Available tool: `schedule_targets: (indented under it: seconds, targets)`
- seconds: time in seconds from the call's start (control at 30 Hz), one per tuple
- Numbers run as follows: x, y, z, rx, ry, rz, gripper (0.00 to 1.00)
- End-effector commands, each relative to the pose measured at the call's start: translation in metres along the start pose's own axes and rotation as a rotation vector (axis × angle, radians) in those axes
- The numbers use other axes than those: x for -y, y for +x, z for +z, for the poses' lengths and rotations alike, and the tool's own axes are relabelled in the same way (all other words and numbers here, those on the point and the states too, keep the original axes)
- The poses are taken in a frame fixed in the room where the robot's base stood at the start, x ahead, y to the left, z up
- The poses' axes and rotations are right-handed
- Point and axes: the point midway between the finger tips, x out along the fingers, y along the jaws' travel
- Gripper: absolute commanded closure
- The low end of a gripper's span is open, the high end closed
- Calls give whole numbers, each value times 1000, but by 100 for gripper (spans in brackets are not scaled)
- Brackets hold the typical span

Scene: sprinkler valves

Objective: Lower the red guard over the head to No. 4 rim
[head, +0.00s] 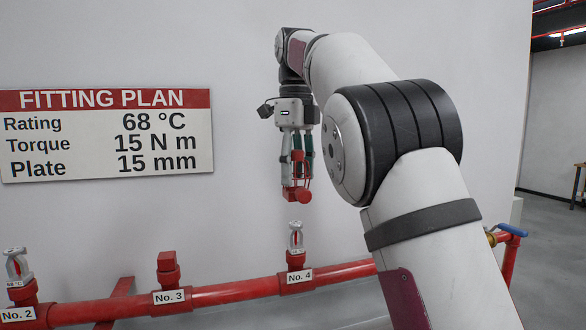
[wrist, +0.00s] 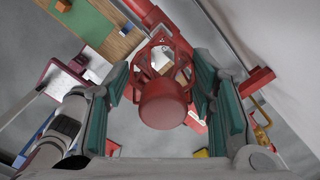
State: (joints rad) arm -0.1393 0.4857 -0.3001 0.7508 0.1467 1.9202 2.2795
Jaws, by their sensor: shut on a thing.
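The red guard (head: 296,194), a small cage with a round knob, hangs from my gripper (head: 297,160), whose fingers are shut on it. In the wrist view the guard (wrist: 165,102) sits between the two green finger pads (wrist: 163,95). The No. 4 sprinkler head (head: 295,238) stands upright on its red fitting (head: 295,262) on the pipe, with a "No. 4" label (head: 300,276). The guard is above this head, with a clear gap between them in the head view. I cannot tell from the wrist view how well they line up.
The red pipe (head: 232,290) runs along the wall. No. 3 (head: 167,268) has a red plug-like top, and No. 2 bears another head (head: 16,268). A fitting plan sign (head: 108,135) hangs on the wall. A blue-handled valve (head: 511,230) is at the right.

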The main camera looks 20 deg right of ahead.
Motion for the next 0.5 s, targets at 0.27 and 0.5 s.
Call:
schedule_targets:
  seconds: [0.27, 0.5]
  targets:
    - [0, -1, 0, -2, 7, 0, 88]
    - [0, 14, 0, -1, 9, 2, 88]
